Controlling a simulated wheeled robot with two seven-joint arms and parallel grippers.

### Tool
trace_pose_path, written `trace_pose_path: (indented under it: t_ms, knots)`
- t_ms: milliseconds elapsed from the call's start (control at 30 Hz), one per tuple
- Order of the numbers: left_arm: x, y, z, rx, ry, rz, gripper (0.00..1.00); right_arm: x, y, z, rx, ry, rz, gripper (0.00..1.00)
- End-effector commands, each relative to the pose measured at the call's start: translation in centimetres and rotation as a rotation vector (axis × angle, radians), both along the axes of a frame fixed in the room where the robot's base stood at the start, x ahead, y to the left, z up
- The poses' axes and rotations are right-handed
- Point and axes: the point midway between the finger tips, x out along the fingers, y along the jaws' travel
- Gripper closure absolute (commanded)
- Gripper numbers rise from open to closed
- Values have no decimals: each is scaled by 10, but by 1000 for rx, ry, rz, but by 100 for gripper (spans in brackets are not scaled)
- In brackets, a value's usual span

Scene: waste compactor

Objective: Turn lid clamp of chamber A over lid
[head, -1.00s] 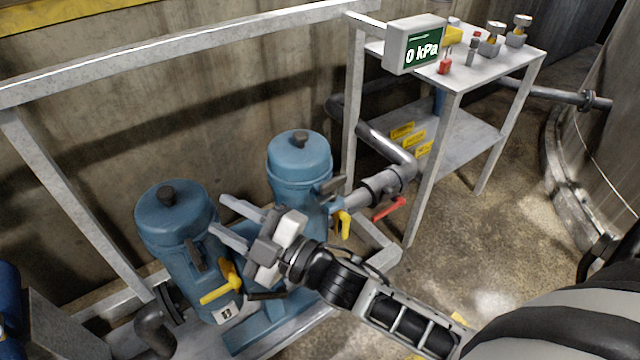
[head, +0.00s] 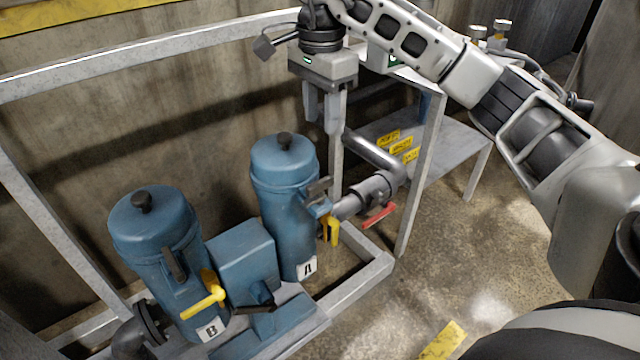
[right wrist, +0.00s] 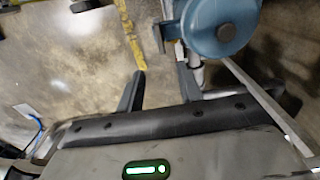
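Chamber A (head: 286,225) is the right blue canister, with the label A (head: 307,268) low on its front. Its domed lid (head: 283,160) has a dark knob on top. The grey lid clamp (head: 319,188) of chamber A is on the canister's right side, below the lid's rim, not across the lid top. My right gripper (head: 322,130) points down, behind and above the lid to its right, with its fingers apart and empty. In the right wrist view the fingers (right wrist: 158,90) are apart and a blue lid (right wrist: 210,22) is beyond them. My left gripper is out of view.
Chamber B (head: 165,265) stands at left with its own clamp (head: 174,263) and yellow handle (head: 206,298). Chamber A has a yellow handle (head: 333,231); a red handle (head: 379,215) is on the pipe. A metal rail (head: 150,63) and shelf table (head: 460,150) stand nearby.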

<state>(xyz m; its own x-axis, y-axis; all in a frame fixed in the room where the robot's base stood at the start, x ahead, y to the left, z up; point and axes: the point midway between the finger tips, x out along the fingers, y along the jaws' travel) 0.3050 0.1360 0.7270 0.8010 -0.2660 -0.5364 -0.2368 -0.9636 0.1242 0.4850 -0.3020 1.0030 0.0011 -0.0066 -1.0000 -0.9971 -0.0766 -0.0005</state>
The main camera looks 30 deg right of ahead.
Motion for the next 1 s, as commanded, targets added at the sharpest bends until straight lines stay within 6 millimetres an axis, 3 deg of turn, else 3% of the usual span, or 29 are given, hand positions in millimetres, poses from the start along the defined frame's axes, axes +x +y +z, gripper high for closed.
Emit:
trace_pose_path:
  t_ms: [100, 600, 800, 1000]
  knots:
    - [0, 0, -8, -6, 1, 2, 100, -1, 1, -25, 4, 6, 2, 64]
    - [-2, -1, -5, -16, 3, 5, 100, -1, 2, -125, 6, 5, 2, 64]
    - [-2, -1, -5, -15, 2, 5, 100, 0, 2, -146, 7, 2, 1, 64]
    - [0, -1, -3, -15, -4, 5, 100, 0, 2, -152, 6, 0, 1, 64]
